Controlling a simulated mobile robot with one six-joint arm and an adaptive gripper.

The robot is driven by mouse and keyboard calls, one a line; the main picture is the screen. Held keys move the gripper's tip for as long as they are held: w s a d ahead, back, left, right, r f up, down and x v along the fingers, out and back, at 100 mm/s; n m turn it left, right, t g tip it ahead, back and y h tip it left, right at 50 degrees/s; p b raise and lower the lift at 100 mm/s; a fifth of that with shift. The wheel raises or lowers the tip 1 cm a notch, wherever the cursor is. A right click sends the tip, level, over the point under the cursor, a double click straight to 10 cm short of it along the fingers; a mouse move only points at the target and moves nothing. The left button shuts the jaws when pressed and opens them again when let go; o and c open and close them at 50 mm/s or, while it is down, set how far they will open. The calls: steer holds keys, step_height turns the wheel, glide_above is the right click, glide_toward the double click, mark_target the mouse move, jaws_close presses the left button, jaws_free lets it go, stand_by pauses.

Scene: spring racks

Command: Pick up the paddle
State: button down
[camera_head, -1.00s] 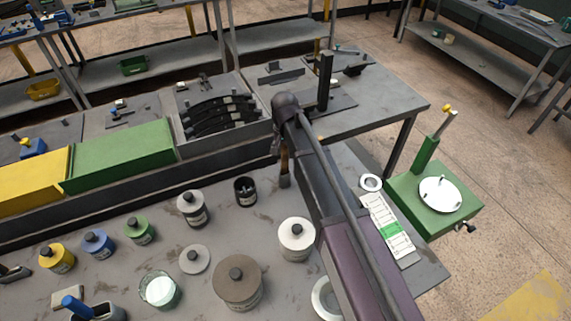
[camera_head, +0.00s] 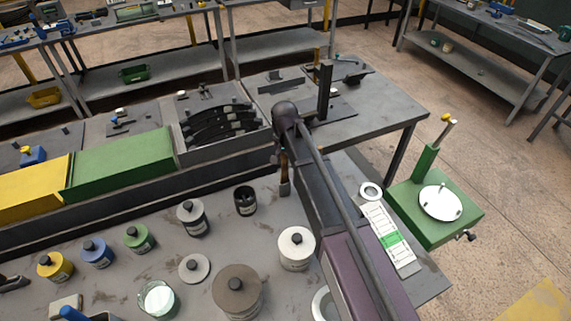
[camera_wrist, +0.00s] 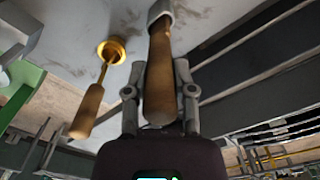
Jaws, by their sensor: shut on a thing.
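The paddle has a brown wooden handle (camera_wrist: 160,75) and a pale grey end (camera_wrist: 161,11), seen in the wrist view. My gripper (camera_wrist: 160,98) is shut on the handle, with one finger on each side. In the head view the lower part of the paddle (camera_head: 285,178) hangs upright below the end of my arm. My fingers are hidden there by the arm. I cannot tell whether its lower end touches the table (camera_head: 215,256).
A second wooden-handled tool with a gold round end (camera_wrist: 111,50) shows left of the paddle in the wrist view. In the head view, a black open jar (camera_head: 245,201), a white jar (camera_head: 296,248) and several lidded jars stand nearby. A green bin (camera_head: 120,161) lies behind.

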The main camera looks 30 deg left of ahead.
steer(key=shift+r, duration=0.15)
step_height(320, 180, up, 10)
steer(key=p, duration=0.9)
steer(key=shift+f+p, duration=0.2)
steer(key=shift+p, duration=0.2)
